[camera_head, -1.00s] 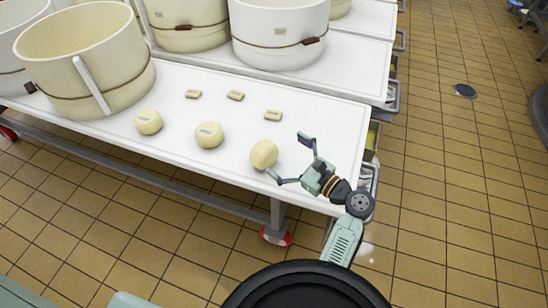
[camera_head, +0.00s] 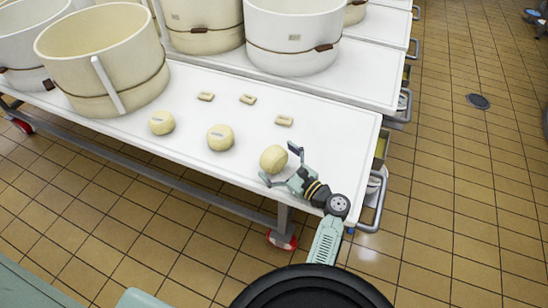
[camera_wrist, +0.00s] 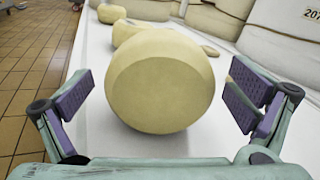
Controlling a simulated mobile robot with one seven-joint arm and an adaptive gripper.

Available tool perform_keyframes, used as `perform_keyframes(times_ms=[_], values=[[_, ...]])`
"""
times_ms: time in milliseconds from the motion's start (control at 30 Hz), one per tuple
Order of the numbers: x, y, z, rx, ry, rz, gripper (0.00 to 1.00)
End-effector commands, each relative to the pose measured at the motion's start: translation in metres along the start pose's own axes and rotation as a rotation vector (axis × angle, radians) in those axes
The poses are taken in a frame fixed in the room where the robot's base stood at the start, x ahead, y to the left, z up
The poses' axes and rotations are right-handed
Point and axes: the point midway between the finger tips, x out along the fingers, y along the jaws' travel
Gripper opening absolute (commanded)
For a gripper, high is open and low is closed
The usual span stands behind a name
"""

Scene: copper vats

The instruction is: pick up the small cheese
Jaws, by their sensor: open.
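The small cheese (camera_head: 273,159) is a pale yellow round nearest my arm, at the front right of the white table (camera_head: 335,123). In the wrist view the cheese (camera_wrist: 160,80) fills the middle, its flat face towards me. My gripper (camera_head: 279,165) is open, with its fingers spread to either side of the near part of the cheese. In the wrist view the purple pads of my gripper (camera_wrist: 160,98) stand left and right of the cheese, with a gap on each side. Two like cheeses (camera_head: 220,138) and (camera_head: 162,123) sit farther left.
Three small flat pale blocks (camera_head: 284,121) lie behind the cheeses. Large cream vats (camera_head: 103,60) stand at the left and back of the tables. A metal rail (camera_head: 375,205) runs at the table's right end.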

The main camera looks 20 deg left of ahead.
Motion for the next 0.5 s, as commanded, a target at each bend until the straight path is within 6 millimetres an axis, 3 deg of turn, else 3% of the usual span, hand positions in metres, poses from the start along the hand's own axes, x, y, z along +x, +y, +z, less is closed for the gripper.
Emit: perform_keyframes(times_ms=[267, 500], values=[[0.0037, 0.0003, -0.0007, 0.0, 0.001, 0.0, 1.0], [0.0035, 0.0002, -0.0006, 0.0, 0.001, 0.0, 0.84]])
